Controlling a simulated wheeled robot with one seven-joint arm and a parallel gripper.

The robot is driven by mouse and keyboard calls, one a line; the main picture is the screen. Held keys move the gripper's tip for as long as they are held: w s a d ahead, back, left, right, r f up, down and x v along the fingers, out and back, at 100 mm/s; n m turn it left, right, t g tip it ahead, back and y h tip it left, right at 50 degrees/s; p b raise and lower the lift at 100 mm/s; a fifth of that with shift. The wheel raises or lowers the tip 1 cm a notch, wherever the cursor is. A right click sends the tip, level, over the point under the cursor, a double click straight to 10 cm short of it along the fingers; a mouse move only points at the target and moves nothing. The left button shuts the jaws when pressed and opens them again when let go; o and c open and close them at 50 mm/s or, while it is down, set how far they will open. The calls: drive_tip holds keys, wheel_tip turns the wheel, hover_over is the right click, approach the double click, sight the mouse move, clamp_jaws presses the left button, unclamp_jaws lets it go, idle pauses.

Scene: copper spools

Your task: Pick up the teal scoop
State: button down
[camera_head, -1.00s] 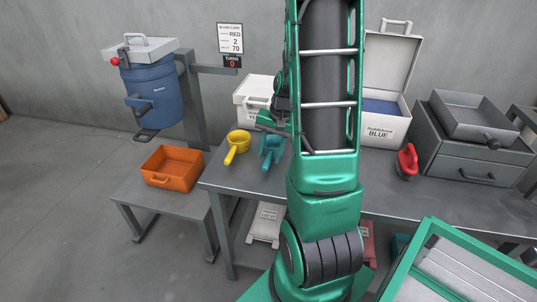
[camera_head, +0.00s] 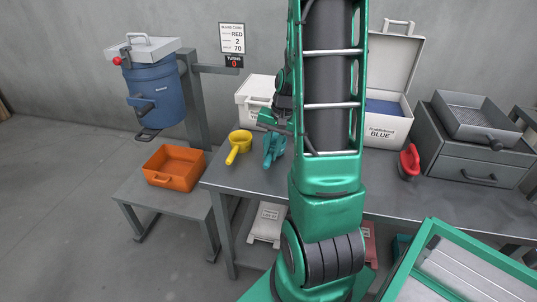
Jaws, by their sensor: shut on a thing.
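The teal scoop (camera_head: 273,150) is in the head view on the grey table, just left of my green arm. My gripper (camera_head: 270,127) is above and behind it, at the scoop's upper end, and is shut on it. My arm hides part of that area, and the fingertips are too small to see clearly. I cannot tell whether the scoop touches the table or is just above it.
A yellow scoop (camera_head: 238,147) lies close on the left. A white bin (camera_head: 252,98) stands behind, and an open white bin (camera_head: 387,132) and a red scoop (camera_head: 408,162) are right of my arm. An orange tray (camera_head: 174,168) sits on a lower bench.

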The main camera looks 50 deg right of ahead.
sight(271, 153)
wheel_tip(271, 153, up, 3)
drive_tip(key=shift+r, duration=0.1)
drive_tip(key=s+a+r, duration=0.3)
drive_tip(key=a+r, duration=0.3)
drive_tip(key=a, duration=0.5)
drive_tip(key=shift+a+r, duration=0.2)
drive_tip(key=shift+r, duration=0.2)
drive_tip(key=c, duration=2.4)
unclamp_jaws()
clamp_jaws()
